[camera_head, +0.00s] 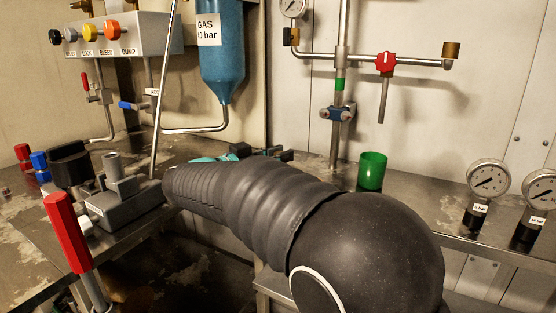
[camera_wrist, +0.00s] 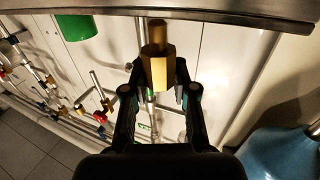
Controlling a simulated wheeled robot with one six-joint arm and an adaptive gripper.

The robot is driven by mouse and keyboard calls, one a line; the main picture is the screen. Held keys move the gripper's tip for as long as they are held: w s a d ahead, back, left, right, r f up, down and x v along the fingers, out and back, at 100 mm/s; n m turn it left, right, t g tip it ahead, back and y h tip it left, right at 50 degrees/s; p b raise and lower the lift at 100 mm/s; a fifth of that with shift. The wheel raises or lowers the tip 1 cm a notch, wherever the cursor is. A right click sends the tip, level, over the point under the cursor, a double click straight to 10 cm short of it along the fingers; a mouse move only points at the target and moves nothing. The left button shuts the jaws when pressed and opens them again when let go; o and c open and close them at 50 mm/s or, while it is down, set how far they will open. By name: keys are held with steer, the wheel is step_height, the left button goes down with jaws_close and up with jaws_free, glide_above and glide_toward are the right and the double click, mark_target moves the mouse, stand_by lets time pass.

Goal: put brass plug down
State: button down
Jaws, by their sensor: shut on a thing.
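The brass plug (camera_wrist: 157,68) shows in the wrist view, a hex body with a narrower round end. My gripper (camera_wrist: 158,90) is shut on it, one dark finger on each side. In the head view, dark finger parts (camera_head: 268,153) show just beyond my arm, near the bench's back edge. The plug itself is hidden there behind my arm. I cannot tell from these views whether the plug touches the bench.
A green cup (camera_head: 372,171) stands right of my arm, with two gauges (camera_head: 487,180) farther right. A grey block fixture (camera_head: 125,200) and a red-handled lever (camera_head: 68,232) stand left. A blue gas cylinder (camera_head: 222,60) hangs above the back. A pipe rises behind the bench.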

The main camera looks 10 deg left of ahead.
steer(key=shift+f, duration=0.4)
steer(key=shift+f, duration=0.15)
steer(key=c, duration=0.9)
jaws_free()
